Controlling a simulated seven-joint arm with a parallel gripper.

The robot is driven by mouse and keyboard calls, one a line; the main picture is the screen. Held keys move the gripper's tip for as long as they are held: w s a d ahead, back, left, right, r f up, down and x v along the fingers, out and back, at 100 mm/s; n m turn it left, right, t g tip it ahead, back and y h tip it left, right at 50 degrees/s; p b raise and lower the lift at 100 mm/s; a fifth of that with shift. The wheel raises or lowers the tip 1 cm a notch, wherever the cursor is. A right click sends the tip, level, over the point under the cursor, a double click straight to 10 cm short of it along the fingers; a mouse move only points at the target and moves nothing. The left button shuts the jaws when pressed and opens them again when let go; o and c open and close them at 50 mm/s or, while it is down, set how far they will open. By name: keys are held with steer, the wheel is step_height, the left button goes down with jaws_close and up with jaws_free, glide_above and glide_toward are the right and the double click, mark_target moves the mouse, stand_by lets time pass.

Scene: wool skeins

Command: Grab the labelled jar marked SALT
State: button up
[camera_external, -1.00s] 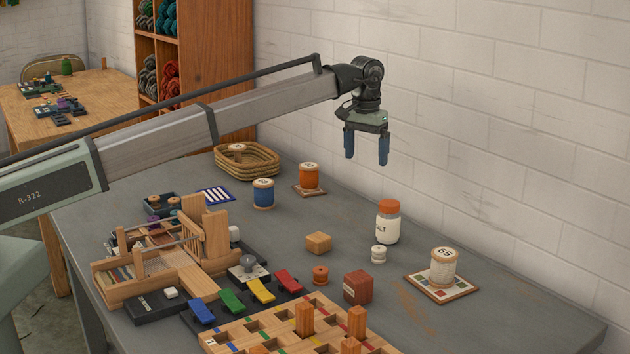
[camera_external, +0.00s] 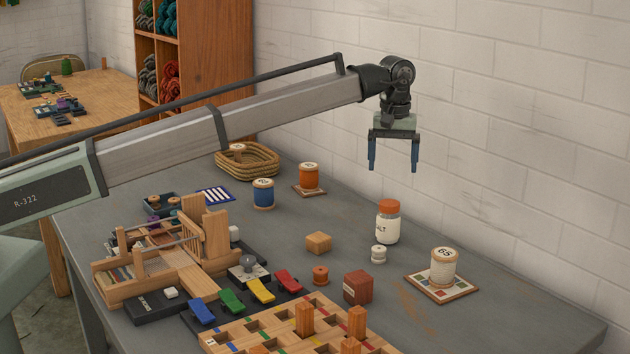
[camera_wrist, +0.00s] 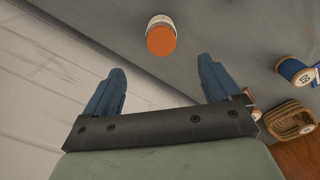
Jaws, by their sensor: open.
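The salt jar (camera_external: 388,227) stands upright on the grey table, with an orange lid and a pale label on which "ALT" can be read. In the wrist view its orange lid (camera_wrist: 161,40) shows from above, beyond the fingertips and between their lines. My gripper (camera_external: 393,168) is open and empty, with two blue fingers pointing down. It hangs in the air above the jar's height, apart from it. In the wrist view the open fingers (camera_wrist: 160,75) have nothing between them.
A small white spool (camera_external: 378,254) stands close in front of the jar. A spool marked 65 (camera_external: 444,268) sits on a tile to the right. A wooden block (camera_external: 318,243), a red box (camera_external: 358,287) and a blue spool (camera_external: 263,194) are to the left. A white brick wall (camera_external: 520,130) rises behind.

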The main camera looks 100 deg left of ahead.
mark_target(390, 203)
step_height(390, 203, down, 14)
steer(key=shift+s+r, duration=0.1)
stand_by(0.8)
steer(key=c, duration=1.3)
